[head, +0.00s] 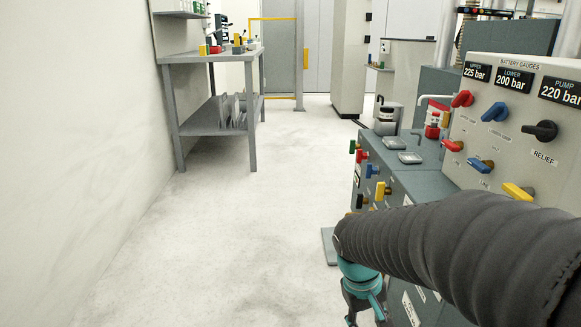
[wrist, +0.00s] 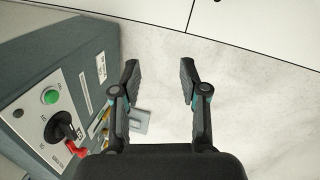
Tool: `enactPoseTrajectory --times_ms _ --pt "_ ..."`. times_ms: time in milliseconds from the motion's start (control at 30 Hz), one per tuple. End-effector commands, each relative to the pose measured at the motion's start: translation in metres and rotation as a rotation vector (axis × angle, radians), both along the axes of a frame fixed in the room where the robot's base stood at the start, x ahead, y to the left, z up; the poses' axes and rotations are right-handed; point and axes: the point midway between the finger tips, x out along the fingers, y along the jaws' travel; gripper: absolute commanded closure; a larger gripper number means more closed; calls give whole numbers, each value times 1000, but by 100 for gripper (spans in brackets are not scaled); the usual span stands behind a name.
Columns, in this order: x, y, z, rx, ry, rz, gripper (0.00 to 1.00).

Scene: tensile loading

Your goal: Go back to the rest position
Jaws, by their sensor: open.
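My gripper (wrist: 160,82) is open and empty in the wrist view, its two dark fingers apart above pale floor. In the head view my black-sleeved arm comes in from the right edge, and part of my gripper (head: 365,308) shows at the bottom, beside the grey cabinet (head: 408,185). The fingertips are cut off or hidden there. Nothing is between the fingers.
A panel with gauges (head: 520,95) and coloured valve handles stands at the right. The wrist view shows a panel with a green button (wrist: 50,97) and a black knob (wrist: 62,128) at the left. A grey workbench (head: 212,128) stands at the back left. The middle floor is clear.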

Motion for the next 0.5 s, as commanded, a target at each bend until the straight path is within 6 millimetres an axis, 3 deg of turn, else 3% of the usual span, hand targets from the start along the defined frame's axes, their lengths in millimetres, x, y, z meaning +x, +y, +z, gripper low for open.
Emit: enactPoseTrajectory --times_ms 33,500 --pt "-9 2 15 32 -38 -14 56" --pt "-80 9 108 246 -350 -155 56"
